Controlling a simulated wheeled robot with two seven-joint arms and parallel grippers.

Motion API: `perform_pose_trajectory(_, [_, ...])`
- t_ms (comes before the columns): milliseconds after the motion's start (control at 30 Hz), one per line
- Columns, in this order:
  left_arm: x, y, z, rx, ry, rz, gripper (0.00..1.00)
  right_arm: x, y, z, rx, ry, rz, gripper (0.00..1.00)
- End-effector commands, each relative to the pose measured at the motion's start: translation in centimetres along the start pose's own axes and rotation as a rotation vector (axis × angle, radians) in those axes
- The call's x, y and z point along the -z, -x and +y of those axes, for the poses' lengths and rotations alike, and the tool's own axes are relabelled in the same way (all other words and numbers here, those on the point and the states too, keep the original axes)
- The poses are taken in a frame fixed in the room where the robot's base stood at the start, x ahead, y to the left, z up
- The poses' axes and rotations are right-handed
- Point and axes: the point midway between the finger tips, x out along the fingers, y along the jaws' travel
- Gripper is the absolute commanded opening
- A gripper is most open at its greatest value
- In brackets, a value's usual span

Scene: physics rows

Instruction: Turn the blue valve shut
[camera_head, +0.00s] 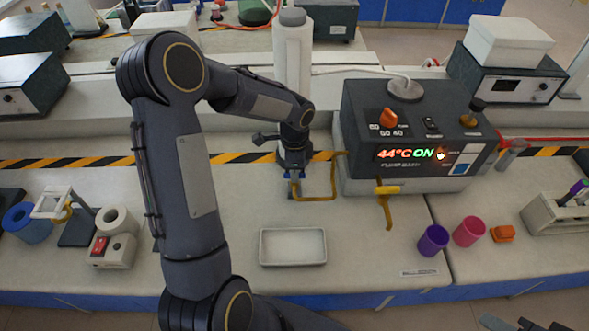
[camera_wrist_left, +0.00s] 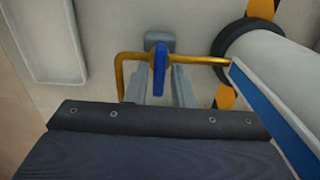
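The blue valve (camera_wrist_left: 159,68) sits on a thin yellow pipe (camera_wrist_left: 205,59) in the left wrist view. Its handle runs up and down in that picture, across the line of the pipe. My left gripper (camera_wrist_left: 161,84) is open, with one grey finger on each side of the handle. Small gaps appear to separate the fingers from it. In the head view my left gripper (camera_head: 294,178) points down at the bench behind the white tray, and it hides most of the valve. Dark parts at the bottom right edge may belong to my right arm; its finger state is not clear.
The heater box with a lit display (camera_head: 420,135) stands right of the gripper, with a second yellow pipe (camera_head: 387,205) before it. A white tray (camera_head: 293,246) lies in front. A tall white cylinder (camera_head: 292,60) stands just behind. Purple (camera_head: 433,240) and pink (camera_head: 468,231) cups stand right.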

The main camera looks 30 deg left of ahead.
Motion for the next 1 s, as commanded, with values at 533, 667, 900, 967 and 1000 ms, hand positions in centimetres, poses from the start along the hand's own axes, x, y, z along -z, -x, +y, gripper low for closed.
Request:
perform_pose_trajectory(533, [0.0,1.9,-0.1,0.004,0.002,0.001,0.34,-0.1,-0.2,0.1,0.000,0.000,0.000,0.36])
perform_pose_trajectory(667, [0.1,4.3,-0.1,0.005,0.002,0.002,0.34,-0.2,-0.4,0.2,0.000,0.000,0.000,0.36])
perform_pose_trajectory(900, [0.0,7.3,0.0,0.001,0.002,0.001,0.34,-0.3,-0.6,0.3,0.000,0.000,0.000,0.36])
perform_pose_trajectory(967, [0.0,7.6,0.0,-0.001,0.002,0.000,0.34,-0.3,-0.6,0.3,0.000,0.000,0.000,0.36])
perform_pose_trajectory(1000, [0.0,7.7,0.0,-0.001,0.002,0.000,0.34,-0.3,-0.6,0.3,0.000,0.000,0.000,0.36])
